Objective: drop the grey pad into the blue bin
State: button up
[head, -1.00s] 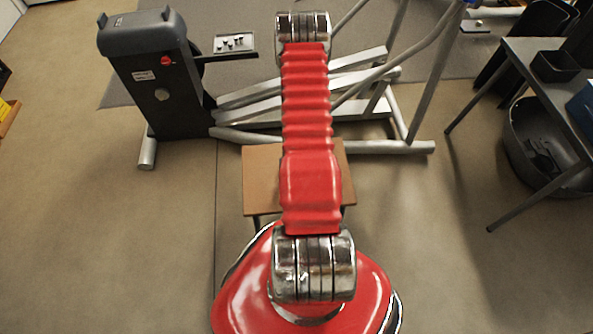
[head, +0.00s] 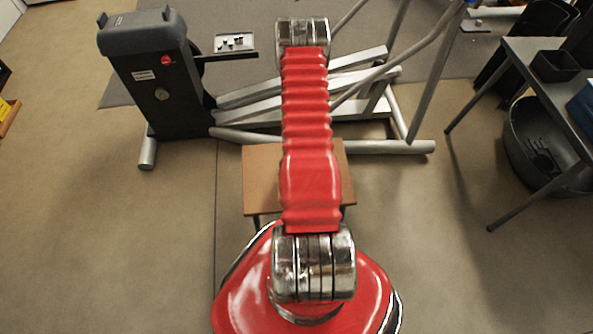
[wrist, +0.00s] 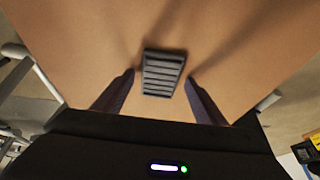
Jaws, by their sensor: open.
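The grey pad (wrist: 162,73), a small ribbed block, lies on a brown wooden table top in the wrist view. My gripper (wrist: 160,76) is open, with one dark finger on each side of the pad. A gap shows between the pad and each finger. I cannot tell how high the fingertips are above the table. In the head view my arm hides the pad and the gripper. A blue bin (head: 581,108) is partly in view on the dark table at the right edge.
The small wooden table (head: 262,180) stands in front of my base. An elliptical trainer (head: 160,85) is behind it. At right, a dark table (head: 522,62) bears a black tray (head: 555,66); a dark tub (head: 530,140) stands beneath. Floor between the tables is clear.

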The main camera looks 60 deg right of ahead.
jog(key=shift+r, duration=0.1)
jog(key=v, duration=1.2)
dwell(0.9)
jog(key=w+a+r+n+t, duration=0.15)
jog(key=w+a+r, duration=0.3)
jog(key=r, duration=0.45)
jog(key=w+a+r+n+y, duration=0.15)
jog(key=w+a+r, duration=0.3)
jog(key=r, duration=0.45)
jog(key=w+a+r+n+h, duration=0.15)
jog(key=w+a+r, duration=0.3)
jog(key=r, duration=0.55)
jog(key=s+a+r+n+y, duration=0.1)
jog(key=s+a+r+n, duration=0.1)
jog(key=s+a+r, duration=0.4)
jog(key=s+a+r+n+t+y, duration=0.1)
jog(key=s+a+r, duration=0.5)
jog(key=a+r, duration=0.7)
jog(key=shift+a+r+n+y, duration=0.2)
jog(key=shift+a+n+y, duration=0.55)
jog(key=shift+n, duration=0.4)
